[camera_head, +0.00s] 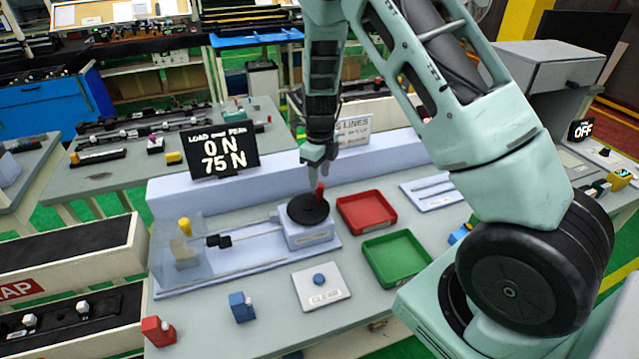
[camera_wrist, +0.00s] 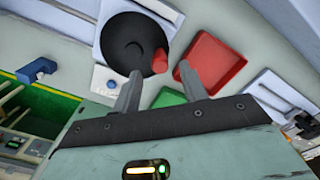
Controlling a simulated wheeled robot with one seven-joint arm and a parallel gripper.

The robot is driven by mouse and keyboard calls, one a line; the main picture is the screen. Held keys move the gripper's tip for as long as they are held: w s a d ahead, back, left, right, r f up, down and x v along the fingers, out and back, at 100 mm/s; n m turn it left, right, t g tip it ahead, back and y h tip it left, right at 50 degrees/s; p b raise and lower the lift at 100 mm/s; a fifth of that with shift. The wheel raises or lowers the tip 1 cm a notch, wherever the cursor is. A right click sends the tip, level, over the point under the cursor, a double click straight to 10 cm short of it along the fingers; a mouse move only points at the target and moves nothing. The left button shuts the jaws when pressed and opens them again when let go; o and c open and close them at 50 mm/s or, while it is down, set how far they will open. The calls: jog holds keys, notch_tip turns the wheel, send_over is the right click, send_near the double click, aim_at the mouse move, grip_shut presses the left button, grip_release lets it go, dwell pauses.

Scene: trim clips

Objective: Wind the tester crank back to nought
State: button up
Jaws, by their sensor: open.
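The tester (camera_head: 305,237) is a pale blue unit on the bench with a black crank disc (camera_head: 307,209) on top. A red crank knob (camera_head: 320,192) stands up near the disc's edge; in the wrist view the knob (camera_wrist: 160,61) is at the disc's lower right. My gripper (camera_head: 319,165) points down just above the knob. In the wrist view its two fingers (camera_wrist: 158,84) are apart, with the knob beyond the gap between them and clear of both. A black display (camera_head: 220,150) behind the tester reads "LOAD over PEAK", 0 N and 75 N.
A red tray (camera_head: 367,211) and a green tray (camera_head: 397,257) sit right of the tester. A white plate with a blue button (camera_head: 319,279) lies in front. A clear guard (camera_head: 184,252) stands left. Blue (camera_head: 241,307) and red (camera_head: 158,331) blocks stand near the front edge.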

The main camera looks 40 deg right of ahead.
aim_at(320, 184)
jog(key=shift+f+p, duration=0.5)
jog(key=shift+f, duration=1.95)
grip_shut()
